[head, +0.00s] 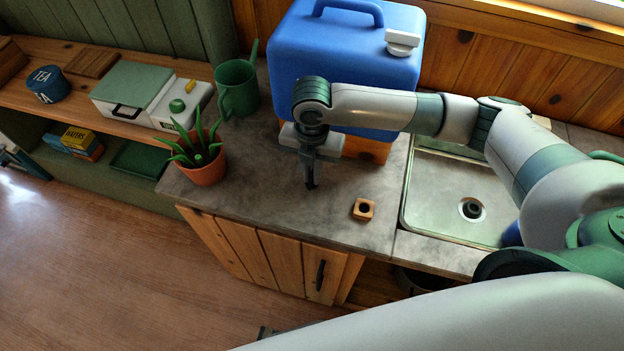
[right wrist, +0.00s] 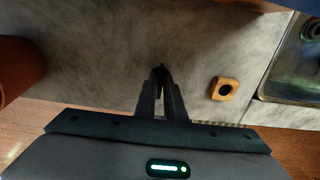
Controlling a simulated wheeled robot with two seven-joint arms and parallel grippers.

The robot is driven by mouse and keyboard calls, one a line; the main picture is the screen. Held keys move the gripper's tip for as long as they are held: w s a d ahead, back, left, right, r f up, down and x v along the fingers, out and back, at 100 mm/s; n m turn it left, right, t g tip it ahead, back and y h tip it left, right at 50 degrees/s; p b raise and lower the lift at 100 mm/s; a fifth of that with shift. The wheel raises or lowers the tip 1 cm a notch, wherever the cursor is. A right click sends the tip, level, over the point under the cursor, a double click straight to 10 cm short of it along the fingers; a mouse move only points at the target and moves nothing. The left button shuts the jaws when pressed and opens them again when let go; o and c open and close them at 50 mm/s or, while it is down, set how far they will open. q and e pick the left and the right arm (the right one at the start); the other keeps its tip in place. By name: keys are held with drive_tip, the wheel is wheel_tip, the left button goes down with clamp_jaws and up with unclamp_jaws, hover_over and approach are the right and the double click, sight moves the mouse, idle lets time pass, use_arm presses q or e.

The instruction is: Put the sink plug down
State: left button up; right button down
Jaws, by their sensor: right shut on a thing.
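My right gripper (head: 311,182) points down over the grey counter, between the potted plant and a small wooden block with a dark round hole (head: 363,209). It is shut on a small dark thing, seemingly the sink plug (head: 310,184), which is mostly hidden by the fingers. In the right wrist view, the fingertips (right wrist: 162,80) are close together with the dark tip of the plug (right wrist: 162,70) between them. The wooden block (right wrist: 224,89) is to their right, apart from them. I cannot tell whether the plug touches the counter. My left gripper is not in view.
The metal sink (head: 440,180) with its dark drain (head: 472,209) is to the right. A blue water container (head: 345,60) stands behind the gripper. A potted plant (head: 205,170) and green watering can (head: 237,88) stand left. The counter (head: 270,205) around the gripper is clear.

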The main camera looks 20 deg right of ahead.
wheel_tip(320, 180, down, 2)
drive_tip(key=shift+f+b, duration=0.1)
drive_tip(key=shift+b, duration=0.55)
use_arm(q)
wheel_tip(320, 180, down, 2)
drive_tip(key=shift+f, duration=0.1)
use_arm(e)
drive_tip(key=c, duration=1.8)
unclamp_jaws()
drive_tip(key=shift+c, duration=0.2)
